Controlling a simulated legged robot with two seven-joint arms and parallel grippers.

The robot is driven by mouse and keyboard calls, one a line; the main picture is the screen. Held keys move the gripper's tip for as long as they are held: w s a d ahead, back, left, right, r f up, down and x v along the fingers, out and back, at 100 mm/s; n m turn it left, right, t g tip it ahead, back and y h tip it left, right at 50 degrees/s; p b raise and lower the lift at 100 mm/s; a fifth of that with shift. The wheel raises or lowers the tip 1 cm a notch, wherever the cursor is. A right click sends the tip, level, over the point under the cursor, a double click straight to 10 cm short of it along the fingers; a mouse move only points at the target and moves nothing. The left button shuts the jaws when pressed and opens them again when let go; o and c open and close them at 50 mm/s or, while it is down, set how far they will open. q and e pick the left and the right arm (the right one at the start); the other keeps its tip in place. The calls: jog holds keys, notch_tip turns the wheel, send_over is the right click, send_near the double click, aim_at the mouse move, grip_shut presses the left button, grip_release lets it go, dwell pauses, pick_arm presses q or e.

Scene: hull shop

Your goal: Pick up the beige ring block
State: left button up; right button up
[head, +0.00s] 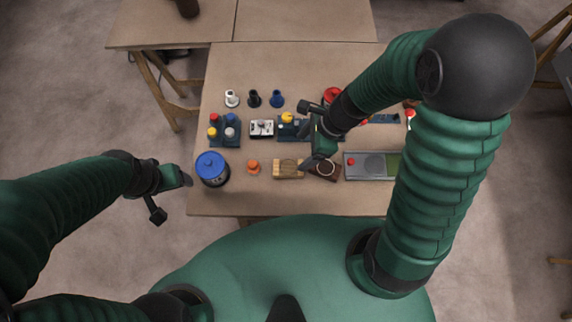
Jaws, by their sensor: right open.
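A beige block (283,169) lies near the front edge of the table, left of centre. To its right is a dark brown block with a pale ring on it (325,170), partly covered by my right gripper. I cannot tell for sure which of the two is the beige ring block. My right gripper (309,138) is open and empty, above the middle of the table, with one finger near the gap between these blocks. My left gripper (173,197) is open and empty, off the table's left edge.
A blue round canister (212,168) and a small orange piece (253,167) stand left of the beige block. A grey tray (371,166) lies to the right. Behind are a blue peg holder (224,133), a white box (261,128) and white, black and blue pieces.

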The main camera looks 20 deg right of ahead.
jog(key=b, duration=0.2)
send_over(288, 167)
jog(key=d, duration=0.1)
jog(key=f, duration=0.6)
jog(key=shift+s+d+f, duration=0.15)
jog(key=shift+s+f, duration=0.1)
jog(key=shift+f, duration=0.05)
jog(key=f, duration=0.1)
jog(key=f+b, duration=0.1)
jog(key=f, duration=0.1)
jog(key=shift+w+d+f, duration=0.1)
jog(key=shift+d, duration=0.25)
jog(key=b+x, duration=0.1)
jog(key=x, duration=0.1)
jog(key=shift+f+b, duration=0.3)
jog(key=shift+f, duration=0.05)
jog(key=shift+a+f, duration=0.15)
jog(key=shift+a, duration=0.6)
jog(key=shift+d, duration=0.25)
jog(key=shift+d+f, duration=0.2)
jog(key=shift+d, duration=0.05)
pick_arm(q)
jog(key=x, duration=0.4)
jog(key=s+x, duration=0.1)
jog(key=shift+f, duration=0.5)
pick_arm(e)
jog(key=shift+a, duration=0.1)
